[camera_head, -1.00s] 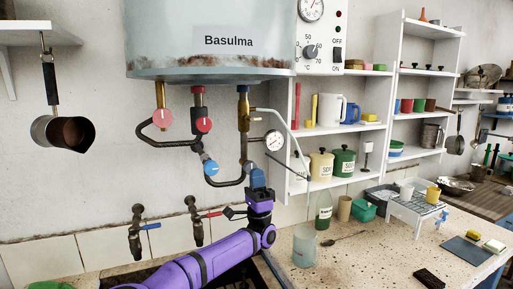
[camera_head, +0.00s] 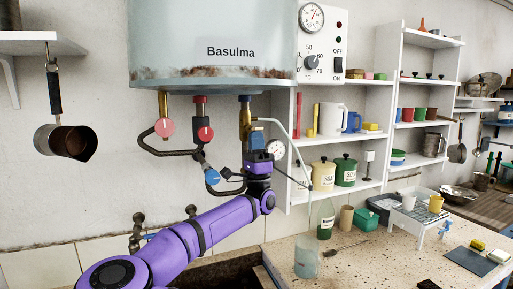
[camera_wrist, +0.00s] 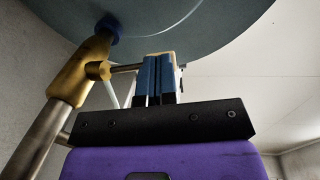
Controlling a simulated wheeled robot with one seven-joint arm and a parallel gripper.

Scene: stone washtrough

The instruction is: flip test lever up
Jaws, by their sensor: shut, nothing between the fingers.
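Contact with the valve cannot be told.
Pipes with red knobs (camera_head: 165,128) and a blue knob (camera_head: 212,177) hang left of my gripper. A thin white pipe (camera_head: 290,145) slopes down on the right. Shelves (camera_head: 360,135) with jars and mugs stand further right. A glass beaker (camera_head: 306,258) stands on the counter below.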

